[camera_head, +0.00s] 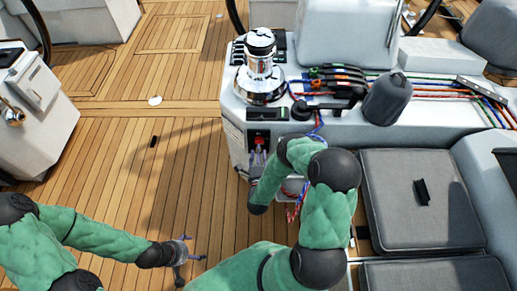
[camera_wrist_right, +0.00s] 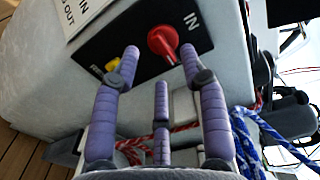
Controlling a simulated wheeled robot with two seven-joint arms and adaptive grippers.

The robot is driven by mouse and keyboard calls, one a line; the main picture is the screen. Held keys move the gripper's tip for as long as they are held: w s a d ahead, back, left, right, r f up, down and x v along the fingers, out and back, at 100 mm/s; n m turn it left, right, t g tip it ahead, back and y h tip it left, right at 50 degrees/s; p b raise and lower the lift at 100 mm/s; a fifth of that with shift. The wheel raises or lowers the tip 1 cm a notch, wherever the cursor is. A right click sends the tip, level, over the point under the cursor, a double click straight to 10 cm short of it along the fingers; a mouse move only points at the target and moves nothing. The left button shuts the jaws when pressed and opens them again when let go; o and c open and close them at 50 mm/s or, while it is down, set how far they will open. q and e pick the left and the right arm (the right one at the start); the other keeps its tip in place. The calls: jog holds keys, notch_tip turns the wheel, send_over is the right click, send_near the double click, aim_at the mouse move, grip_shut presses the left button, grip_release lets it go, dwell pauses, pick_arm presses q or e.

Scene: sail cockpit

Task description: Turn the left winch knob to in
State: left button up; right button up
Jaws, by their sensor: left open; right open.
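A red knob (camera_wrist_right: 163,42) sits on a black panel (camera_wrist_right: 140,48) on the side of the white console, with a white "IN" marking to its right in the right wrist view. A yellow knob (camera_wrist_right: 113,65) is lower left on the same panel, partly behind a finger. My right gripper (camera_wrist_right: 160,52) is open and empty, its fingertips on either side of the red knob in the picture; I cannot tell whether they touch it. In the head view my right gripper (camera_head: 259,158) is small, just below the panel. My left gripper (camera_head: 188,249) is open and empty over the deck.
A chrome winch (camera_head: 260,62) stands on the console (camera_head: 235,105) above the panel. Red and blue ropes (camera_wrist_right: 255,130) hang close to my right gripper. A grey cushion (camera_head: 400,200) lies to the right. The wooden deck (camera_head: 120,150) at left is mostly clear.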

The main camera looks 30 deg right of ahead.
aim_at(259, 141)
jog(key=shift+b+x, duration=0.35)
jog(key=shift+x, duration=1.3)
grip_shut()
jog(key=shift+n, duration=0.4)
jog(key=shift+s+d+r+n+b, duration=0.1)
jog(key=shift+n+b, duration=0.25)
jog(key=shift+n, duration=3.95)
jog(key=shift+s+r+n+b, duration=0.1)
jog(key=shift+n+b, duration=0.25)
jog(key=shift+n, duration=3.95)
